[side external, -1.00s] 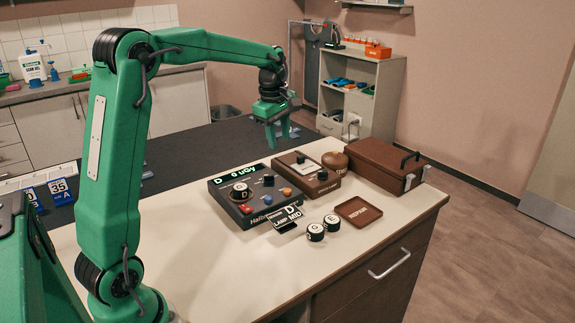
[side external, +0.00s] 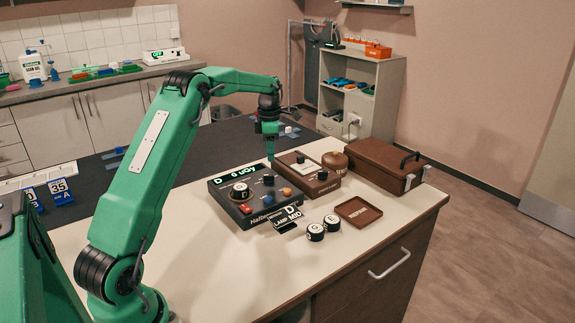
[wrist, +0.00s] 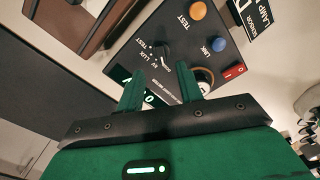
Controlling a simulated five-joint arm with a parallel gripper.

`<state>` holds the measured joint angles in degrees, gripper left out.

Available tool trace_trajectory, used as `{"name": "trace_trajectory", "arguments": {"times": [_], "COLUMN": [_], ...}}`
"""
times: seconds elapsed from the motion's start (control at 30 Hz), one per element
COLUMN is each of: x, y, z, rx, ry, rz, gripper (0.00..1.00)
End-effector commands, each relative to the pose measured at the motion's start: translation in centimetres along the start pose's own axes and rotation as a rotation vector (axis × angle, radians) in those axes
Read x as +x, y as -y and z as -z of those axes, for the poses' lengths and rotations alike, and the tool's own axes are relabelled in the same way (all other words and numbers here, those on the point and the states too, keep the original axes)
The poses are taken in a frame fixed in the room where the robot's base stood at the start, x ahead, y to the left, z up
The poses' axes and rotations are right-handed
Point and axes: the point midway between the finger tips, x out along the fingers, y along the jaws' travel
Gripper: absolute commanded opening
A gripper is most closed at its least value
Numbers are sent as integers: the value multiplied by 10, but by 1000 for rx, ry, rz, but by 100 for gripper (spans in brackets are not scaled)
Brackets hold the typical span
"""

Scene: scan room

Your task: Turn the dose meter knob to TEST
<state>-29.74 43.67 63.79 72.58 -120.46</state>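The dose meter (side external: 225,203) is a dark box with a lit green display, on the pale counter. Its small black selector knob (side external: 268,180) sits right of a large lettered knob (side external: 240,191). In the wrist view the selector knob (wrist: 161,49) lies beyond my fingertips, with TEST and LUX printed near it. The large knob (wrist: 204,76) is partly hidden behind the right finger. My gripper (side external: 270,152) hangs above the back of the dose meter. In the wrist view my gripper (wrist: 160,76) is open and empty, its two green fingers apart. The left finger hides part of the display.
A label card (side external: 287,220), two lettered cylinders (side external: 315,232) and a brown tray (side external: 358,211) lie in front. The counter's front left is clear.

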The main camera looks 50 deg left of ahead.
Motion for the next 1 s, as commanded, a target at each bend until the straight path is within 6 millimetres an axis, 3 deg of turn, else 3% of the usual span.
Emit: {"name": "trace_trajectory", "arguments": {"times": [0.27, 0.7, 1.0], "x": [13, 64, 78], "y": [0, 1, 1], "z": [0, 0, 0], "rx": [2, 3, 3], "ry": [-1, -1, 0], "rz": [1, 1, 0], "gripper": [36, 36, 36]}}
